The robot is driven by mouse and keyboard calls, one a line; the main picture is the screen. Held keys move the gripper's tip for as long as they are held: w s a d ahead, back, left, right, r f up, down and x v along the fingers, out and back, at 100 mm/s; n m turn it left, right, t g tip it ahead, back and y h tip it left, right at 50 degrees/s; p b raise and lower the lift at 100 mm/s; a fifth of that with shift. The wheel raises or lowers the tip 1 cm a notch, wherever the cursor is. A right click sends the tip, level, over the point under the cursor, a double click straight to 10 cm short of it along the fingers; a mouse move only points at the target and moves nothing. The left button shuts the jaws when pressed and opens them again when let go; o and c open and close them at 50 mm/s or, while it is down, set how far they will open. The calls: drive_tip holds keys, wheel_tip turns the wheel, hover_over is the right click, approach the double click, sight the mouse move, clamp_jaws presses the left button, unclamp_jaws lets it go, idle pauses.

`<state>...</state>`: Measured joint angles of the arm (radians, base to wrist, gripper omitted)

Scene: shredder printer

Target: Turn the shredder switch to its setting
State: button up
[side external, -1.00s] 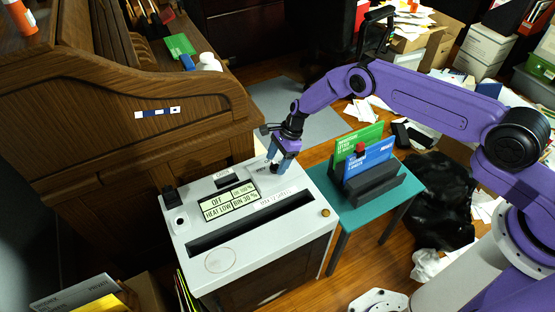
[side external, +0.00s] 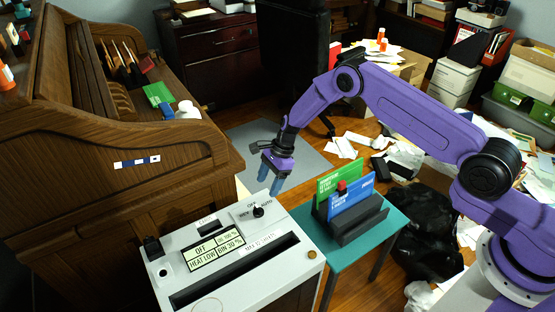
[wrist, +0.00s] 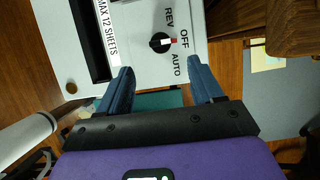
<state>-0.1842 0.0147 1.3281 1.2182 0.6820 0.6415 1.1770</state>
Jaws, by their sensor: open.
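The shredder (side external: 180,262) is a white-topped cabinet with a long dark paper slot. Its black rotary switch (side external: 258,211) sits at the top's far right corner. In the wrist view the switch (wrist: 160,42) has a white and red pointer aimed at OFF, between the REV and AUTO labels. The shredder's display (side external: 215,250) reads OFF, HEAT LOW and BIN 30 %. My gripper (side external: 270,186) is open and empty, raised above and apart from the switch. In the wrist view my gripper's two blue fingers (wrist: 160,65) are spread, with the switch seen beyond the gap.
A teal side table (side external: 345,250) right of the shredder holds a dark rack (side external: 360,222) with green and blue folders. A wooden roll-top desk (side external: 110,190) stands close on the left. Papers and a black bag (side external: 425,230) lie on the floor at right.

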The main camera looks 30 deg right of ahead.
drive_tip(key=v, duration=0.8)
drive_tip(key=shift+r, duration=0.15)
drive_tip(key=s+a+r+n+g+h, duration=0.1)
drive_tip(key=s+a+r+n, duration=0.1)
drive_tip(key=s+r+n, duration=0.7)
drive_tip(key=s+a+r+n+h, duration=0.1)
drive_tip(key=s+a+r+n, duration=0.1)
drive_tip(key=s+r+n, duration=0.75)
drive_tip(key=s+d+r+n, duration=0.1)
drive_tip(key=s+d+n, duration=0.3)
drive_tip(key=s, duration=0.4)
drive_tip(key=s+d+r+n+h, duration=0.1)
drive_tip(key=s+d+n, duration=0.3)
drive_tip(key=s, duration=0.4)
drive_tip(key=s+d+r+n+t+h, duration=0.1)
drive_tip(key=s+d+n, duration=0.3)
drive_tip(key=s, duration=0.4)
drive_tip(key=shift+d+r, duration=0.3)
drive_tip(key=shift+d, duration=0.45)
